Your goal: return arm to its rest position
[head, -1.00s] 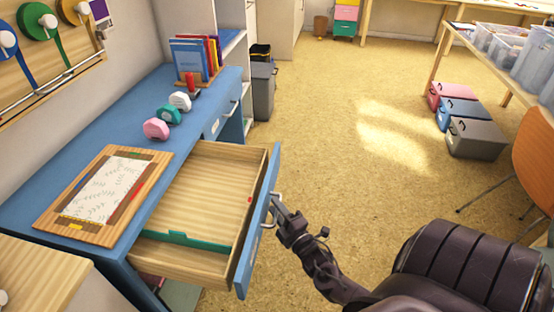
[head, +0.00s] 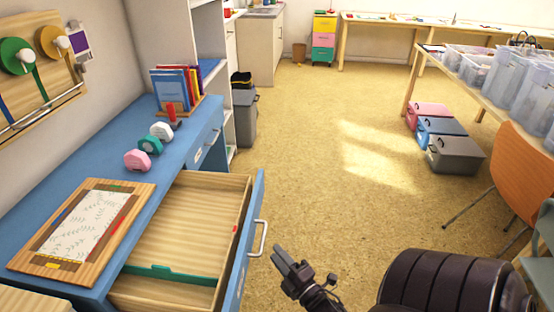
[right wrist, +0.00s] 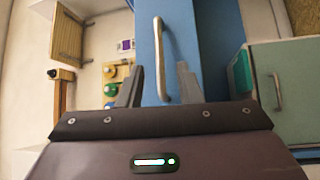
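My right gripper (head: 288,262) is in the lower middle of the head view, to the right of the open drawer's handle (head: 258,238) and apart from it. In the right wrist view its two fingers (right wrist: 160,85) are spread apart with nothing held between them. The metal handle (right wrist: 162,60) shows beyond and between the fingers in that view. The blue-fronted drawer (head: 240,245) of the blue desk stands pulled out; its wooden inside holds a green strip (head: 175,272) near the front-left end. My left gripper is not in view.
On the blue desk (head: 165,165) are a framed leaf-pattern sheet (head: 85,225), pink (head: 138,159), green (head: 150,145) and white (head: 161,131) items, and a book rack (head: 178,90). An orange chair (head: 525,165) and table (head: 500,85) stand right. The floor (head: 330,170) between is clear.

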